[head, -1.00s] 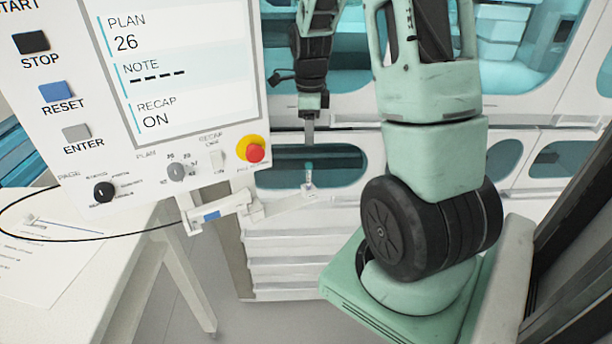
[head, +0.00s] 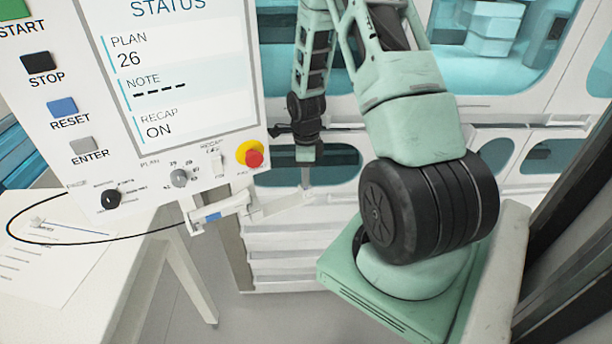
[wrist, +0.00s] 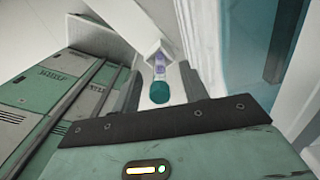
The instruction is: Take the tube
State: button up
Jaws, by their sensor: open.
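The tube (wrist: 160,70) shows in the wrist view, with a teal cap (wrist: 159,92) and a purple-marked clear body. It stands at the end of a white holder (wrist: 155,48). My gripper (wrist: 160,82) is open, with one dark finger on each side of the cap and a gap at both sides. In the head view my gripper (head: 306,177) is at the outer end of the white track arm (head: 275,207) and hides the tube.
A control panel (head: 180,70) with buttons and a red stop knob (head: 254,158) is close left of my arm. A white table (head: 75,290) with papers and a black cable is at lower left. White cabinets with teal windows (head: 495,155) stand behind.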

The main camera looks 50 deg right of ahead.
jog(key=shift+f, duration=0.4)
jog(key=c, duration=0.8)
jog(key=shift+c, duration=0.2)
jog(key=shift+r, duration=0.15)
notch_tip(320, 180, up, 10)
jog(key=b, duration=0.2)
jog(key=shift+b, duration=0.4)
jog(key=shift+c, duration=0.5)
